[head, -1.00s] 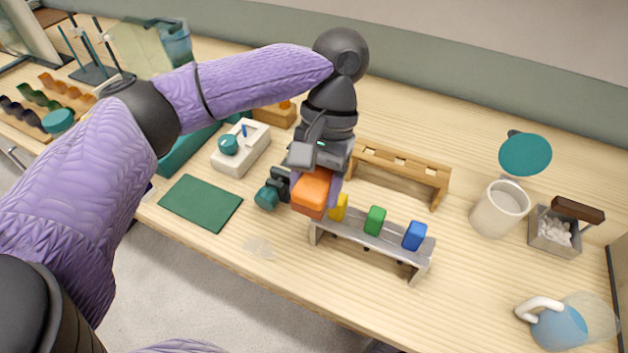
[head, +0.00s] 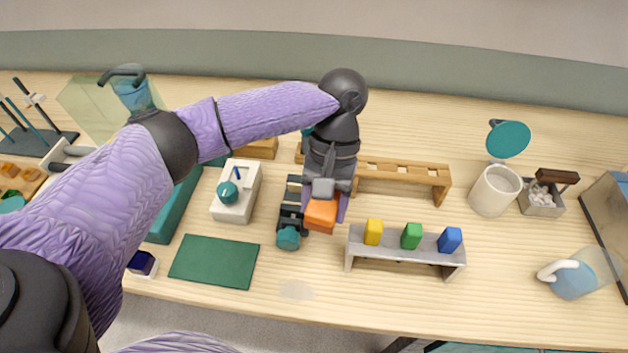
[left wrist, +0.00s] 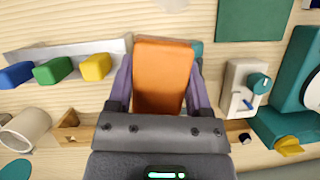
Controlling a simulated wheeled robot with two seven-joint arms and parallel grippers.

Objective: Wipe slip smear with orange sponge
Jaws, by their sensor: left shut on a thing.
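The orange sponge (head: 321,215) is a block held between the fingers of my left gripper (head: 325,208), above the table. In the left wrist view the orange sponge (left wrist: 162,75) fills the space between the two purple fingers. The slip smear (head: 296,289) is a pale, faint patch on the wood near the front edge, below and left of the sponge in the head view. The sponge is apart from the smear. The smear also shows in part at the top of the left wrist view (left wrist: 172,5). My right gripper is not in view.
A grey rack (head: 405,254) with yellow, green and blue blocks stands right of the smear. A dark green mat (head: 214,262) lies left of it. A black and teal device (head: 289,222) stands just left of the sponge. Bare wood surrounds the smear.

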